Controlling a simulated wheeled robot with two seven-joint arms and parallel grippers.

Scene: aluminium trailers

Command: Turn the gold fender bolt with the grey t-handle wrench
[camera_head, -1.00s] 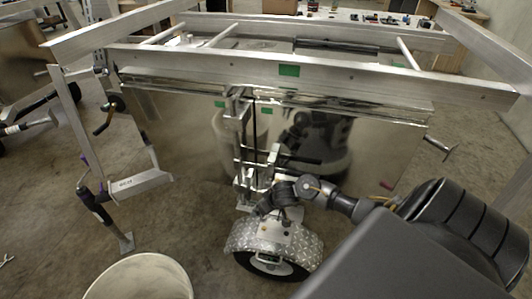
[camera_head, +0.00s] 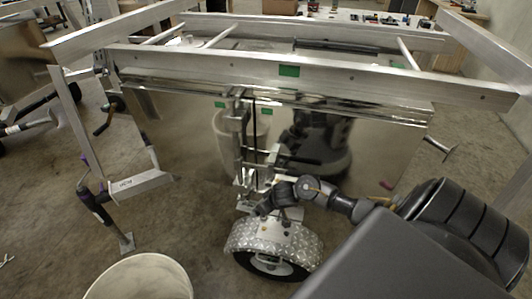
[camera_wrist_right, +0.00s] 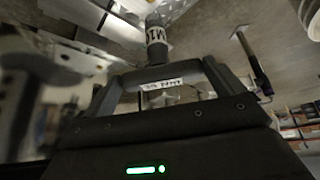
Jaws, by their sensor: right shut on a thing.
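My right gripper (camera_head: 266,206) reaches in from the right, just above the silver tread-plate fender (camera_head: 245,238). In the right wrist view, it is shut on the grey t-handle wrench (camera_wrist_right: 157,45); the crossbar lies between the fingers. The wrench's shaft points away from the gripper and carries a pale label. A small gold-brown spot (camera_head: 290,230) on the fender's bracket may be the gold fender bolt; it is too small to be sure. Whether the wrench sits on a bolt cannot be told. My left gripper is not in view.
The aluminium trailer frame (camera_head: 350,82) spans above the fender, with a shiny panel below it. A wheel (camera_head: 270,266) sits under the fender. A white bucket (camera_head: 140,278) stands front left. A trailer jack (camera_head: 98,205) stands at left.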

